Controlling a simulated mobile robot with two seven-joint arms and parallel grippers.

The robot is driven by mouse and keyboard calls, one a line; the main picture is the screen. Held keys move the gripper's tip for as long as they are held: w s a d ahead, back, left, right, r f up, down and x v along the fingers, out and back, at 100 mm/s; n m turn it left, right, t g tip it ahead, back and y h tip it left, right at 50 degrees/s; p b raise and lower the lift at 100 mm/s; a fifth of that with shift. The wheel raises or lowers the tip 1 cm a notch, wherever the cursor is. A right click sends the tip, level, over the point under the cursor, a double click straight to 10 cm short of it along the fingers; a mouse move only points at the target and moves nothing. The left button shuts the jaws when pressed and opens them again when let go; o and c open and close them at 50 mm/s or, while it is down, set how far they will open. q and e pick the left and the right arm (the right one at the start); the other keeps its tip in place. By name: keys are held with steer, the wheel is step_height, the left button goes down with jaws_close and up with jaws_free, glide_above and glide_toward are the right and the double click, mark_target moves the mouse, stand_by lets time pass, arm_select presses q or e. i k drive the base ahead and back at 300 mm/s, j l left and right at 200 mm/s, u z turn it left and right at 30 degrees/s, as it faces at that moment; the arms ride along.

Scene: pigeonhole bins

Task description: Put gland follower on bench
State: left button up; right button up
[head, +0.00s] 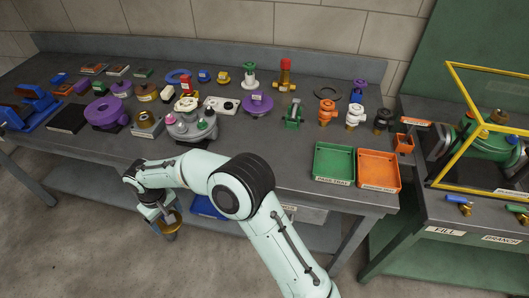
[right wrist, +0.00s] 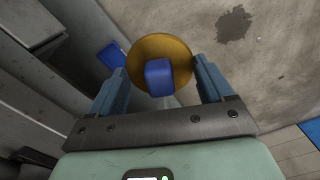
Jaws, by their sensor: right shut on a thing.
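My right gripper (head: 160,208) reaches down in front of the bench's front edge, over the floor and apart from the bench top. It is shut on a round brass piece with a blue block (right wrist: 158,77) in its middle. The bench (head: 290,172) has a dark grey top. My left gripper is not in view.
A green tray (head: 334,180) and an orange tray (head: 379,186) sit at the front right. Bare top lies left of the trays. A yellow frame (head: 470,100) stands right.

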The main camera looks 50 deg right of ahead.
mark_target(267, 150)
steer(key=k+z, duration=0.15)
steer(key=z, duration=0.95)
steer(key=j+z, duration=0.2)
steer(key=z, duration=0.15)
steer(key=k+j+z, duration=0.1)
steer(key=j+z, duration=0.25)
steer(key=l, duration=0.1)
